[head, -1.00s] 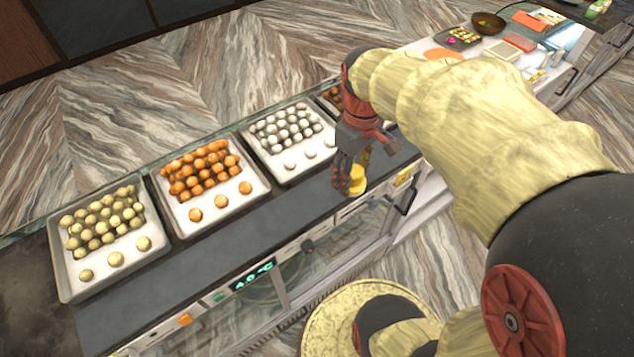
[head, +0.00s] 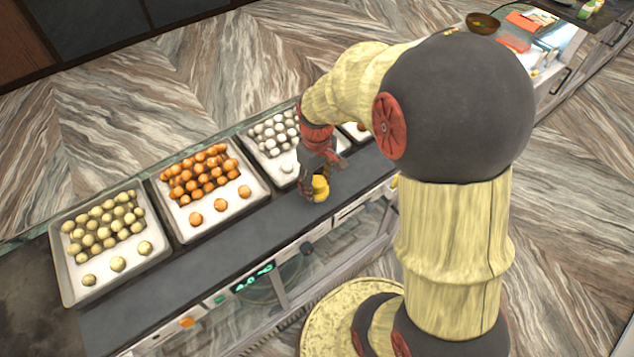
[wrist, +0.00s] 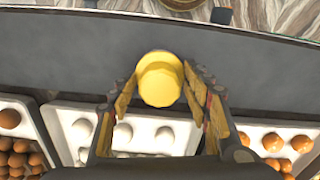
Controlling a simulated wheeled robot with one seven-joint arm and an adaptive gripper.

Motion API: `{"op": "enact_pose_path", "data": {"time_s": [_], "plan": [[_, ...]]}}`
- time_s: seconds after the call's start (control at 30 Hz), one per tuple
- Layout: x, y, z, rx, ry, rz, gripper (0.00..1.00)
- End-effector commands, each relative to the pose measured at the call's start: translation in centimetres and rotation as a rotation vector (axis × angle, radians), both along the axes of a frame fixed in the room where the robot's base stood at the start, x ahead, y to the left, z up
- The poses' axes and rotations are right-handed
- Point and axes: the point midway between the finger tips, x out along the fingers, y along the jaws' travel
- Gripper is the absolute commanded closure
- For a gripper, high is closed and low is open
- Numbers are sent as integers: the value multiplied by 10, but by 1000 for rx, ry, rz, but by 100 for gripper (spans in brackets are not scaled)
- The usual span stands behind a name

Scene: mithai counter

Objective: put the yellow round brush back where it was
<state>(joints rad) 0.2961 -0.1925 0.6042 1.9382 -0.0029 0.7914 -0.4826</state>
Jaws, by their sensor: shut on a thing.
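The yellow round brush (head: 320,187) is at my gripper (head: 316,192), over the dark counter strip in front of the tray of white sweets. In the wrist view the brush (wrist: 160,78) shows as a round yellow top between the two fingers of my gripper (wrist: 159,86), which is shut on it. The brush looks upright. Its underside is hidden, so I cannot tell whether it touches the counter (head: 245,226).
Trays of pale yellow sweets (head: 70,284), orange sweets (head: 177,228) and white sweets (head: 267,173) line the far side of the counter. A further tray is partly hidden by my arm. The dark strip left of my gripper is clear.

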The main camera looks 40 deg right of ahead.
Motion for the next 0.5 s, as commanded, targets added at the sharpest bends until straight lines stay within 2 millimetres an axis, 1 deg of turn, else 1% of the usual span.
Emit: {"op": "enact_pose_path", "data": {"time_s": [0.23, 0.37, 0.4, 0.5], "plan": [[0, 0, 0, -1, -1, 0, 75], [0, 0, -4, -1, -1, 0, 75], [0, 0, -4, -1, -1, 0, 51], [0, 0, -3, -1, -1, 0, 45]]}}
